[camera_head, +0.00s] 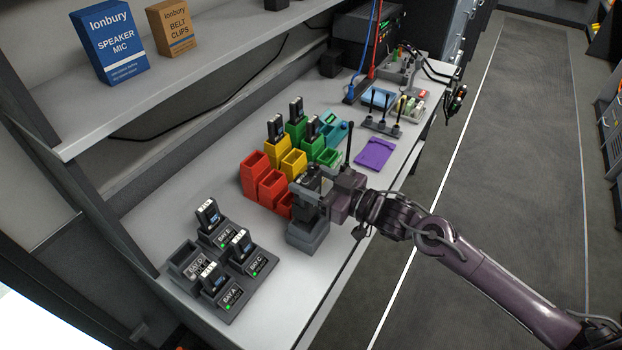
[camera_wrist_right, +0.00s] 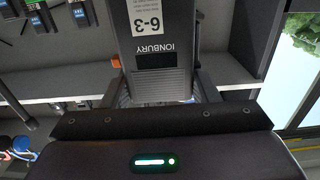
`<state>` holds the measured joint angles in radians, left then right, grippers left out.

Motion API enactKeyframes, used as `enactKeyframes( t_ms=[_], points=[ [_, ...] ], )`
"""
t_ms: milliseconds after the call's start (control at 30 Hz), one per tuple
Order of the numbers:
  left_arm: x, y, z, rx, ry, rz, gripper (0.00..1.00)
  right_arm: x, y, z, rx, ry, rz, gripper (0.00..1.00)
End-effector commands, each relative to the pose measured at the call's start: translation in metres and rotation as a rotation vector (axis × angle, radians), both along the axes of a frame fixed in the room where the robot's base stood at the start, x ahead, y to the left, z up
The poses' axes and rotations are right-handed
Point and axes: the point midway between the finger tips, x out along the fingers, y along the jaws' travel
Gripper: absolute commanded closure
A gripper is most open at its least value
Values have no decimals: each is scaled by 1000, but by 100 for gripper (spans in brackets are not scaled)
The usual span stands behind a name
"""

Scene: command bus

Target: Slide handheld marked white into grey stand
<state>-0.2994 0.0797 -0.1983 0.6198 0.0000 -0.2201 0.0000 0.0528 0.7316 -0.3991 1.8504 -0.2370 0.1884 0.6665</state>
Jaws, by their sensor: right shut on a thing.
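My right gripper (camera_head: 322,197) is shut on a dark handheld (camera_head: 308,180) above the front edge of the bench. In the right wrist view the handheld (camera_wrist_right: 160,60) shows a dark grey body with a white "6-3" label and the name IONBURY. A grey stand (camera_head: 307,237) sits on the bench directly below the handheld. The gripper and handheld cover its top, so I cannot tell whether the handheld's lower end is above it or inside it. A thin black antenna (camera_head: 349,145) rises beside the gripper. My left gripper is out of view.
Dark charging bays (camera_head: 222,262) with several upright units stand at the left front. Red (camera_head: 254,175), yellow (camera_head: 293,162) and green bins stand behind the gripper. A purple pad (camera_head: 375,152) lies to the right. A shelf with boxes (camera_head: 109,42) overhangs the back. Some bench between bays and stand is bare.

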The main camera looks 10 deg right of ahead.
Motion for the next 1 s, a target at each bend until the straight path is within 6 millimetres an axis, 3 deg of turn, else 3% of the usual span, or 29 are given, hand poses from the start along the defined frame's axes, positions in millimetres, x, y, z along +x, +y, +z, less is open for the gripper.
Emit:
enactKeyframes(
  t_ms=[1000],
  points=[
    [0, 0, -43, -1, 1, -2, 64, 0, 0, -45, 1, -3, 0, 89]
  ],
)
